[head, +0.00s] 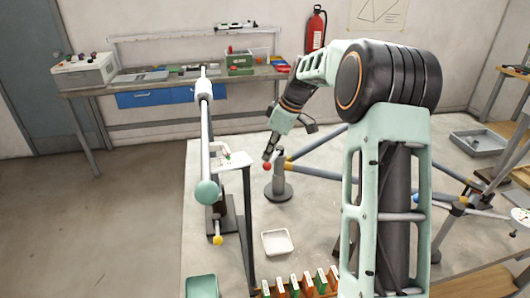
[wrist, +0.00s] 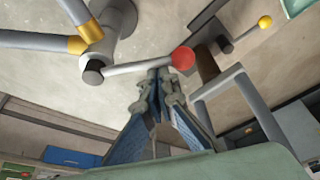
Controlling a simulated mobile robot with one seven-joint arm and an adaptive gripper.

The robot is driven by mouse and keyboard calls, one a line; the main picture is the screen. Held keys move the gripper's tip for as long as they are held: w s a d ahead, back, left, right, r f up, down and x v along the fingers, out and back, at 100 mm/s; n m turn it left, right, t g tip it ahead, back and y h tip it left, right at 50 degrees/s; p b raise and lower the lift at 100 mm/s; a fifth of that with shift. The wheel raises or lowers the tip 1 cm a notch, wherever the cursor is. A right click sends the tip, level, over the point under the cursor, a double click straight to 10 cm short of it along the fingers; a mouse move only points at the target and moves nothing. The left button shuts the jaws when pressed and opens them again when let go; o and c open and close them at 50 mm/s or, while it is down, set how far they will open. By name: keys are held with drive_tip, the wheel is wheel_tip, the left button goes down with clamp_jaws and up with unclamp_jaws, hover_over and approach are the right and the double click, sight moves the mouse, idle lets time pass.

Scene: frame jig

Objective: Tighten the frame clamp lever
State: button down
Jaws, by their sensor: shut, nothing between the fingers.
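The frame clamp (head: 279,184) is a dark grey post on a round base, standing on the pale table. In the wrist view its light grey lever (wrist: 135,68) runs from the clamp's dark pivot (wrist: 92,75) to a red ball knob (wrist: 183,58). The red knob also shows in the head view (head: 267,166). My gripper (wrist: 160,76) is shut and empty, with its fingertips right at the lever, close to the knob. Whether they touch the lever, I cannot tell. In the head view my gripper (head: 269,153) points down at the knob.
Grey frame tubes with yellow bands (head: 318,143) meet the clamp on its right. A tall stand with a green-ended bar (head: 206,150) and a yellow-knobbed lever (head: 218,240) stand to the left. A white tray (head: 277,242) and a rack of colored pieces (head: 294,284) lie in front.

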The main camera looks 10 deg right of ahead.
drive_tip(key=d+n, duration=0.1)
drive_tip(key=s+d+n, duration=0.1)
drive_tip(key=shift+n+g+p, duration=0.3)
drive_tip(key=shift+g+p, duration=0.1)
drive_tip(key=shift+s+d+n+g+y+p, duration=0.15)
drive_tip(key=shift+s+d+n+g+p, duration=0.1)
drive_tip(key=shift+d+n, duration=0.35)
drive_tip(key=shift+s+d+n+g+y+p, duration=0.15)
drive_tip(key=shift+s+d+n+g+p, duration=0.1)
drive_tip(key=shift+d+n, duration=0.35)
drive_tip(key=shift+d, duration=0.15)
